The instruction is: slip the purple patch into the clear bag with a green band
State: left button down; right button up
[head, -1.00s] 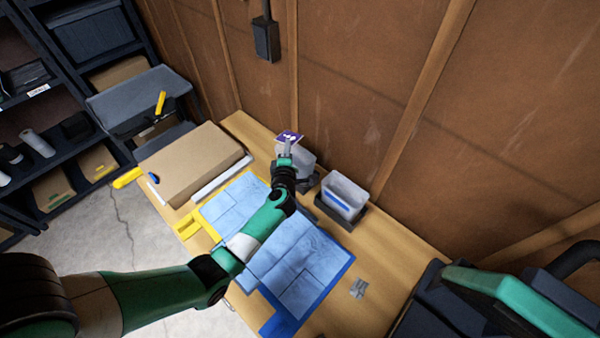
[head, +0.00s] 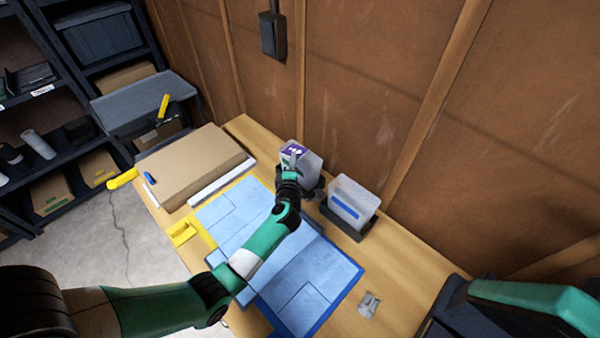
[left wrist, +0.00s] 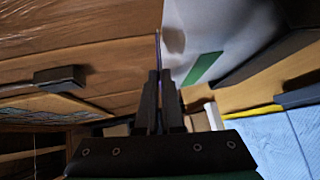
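The purple patch (head: 292,151) with a white mark is held at the tip of my left gripper (head: 291,168). In the left wrist view the patch (left wrist: 158,45) shows nearly edge-on, as a thin strip rising between the closed fingers (left wrist: 159,95). The clear bag (head: 313,163) stands open in a dark holder, right behind the patch, partly hidden by the gripper. In the left wrist view the bag (left wrist: 225,30) with its green band (left wrist: 203,68) is just right of the patch. I cannot tell whether the patch is inside its mouth. My right gripper is out of view.
A second clear bag (head: 350,198) with a blue band stands in a dark holder to the right. A blue mat (head: 310,265) covers the table's middle. A cardboard box (head: 190,162) lies at the left, a small grey piece (head: 368,305) at the front right. The brown wall (head: 360,80) is close behind.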

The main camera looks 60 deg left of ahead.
pick_arm(q)
jog(key=c, duration=1)
grip_release()
jog(key=p+v, duration=0.4)
jog(key=v, duration=0.7)
jog(key=shift+s+d+r, duration=0.1)
jog(key=shift+d+r, duration=0.1)
jog(key=shift+d, duration=0.05)
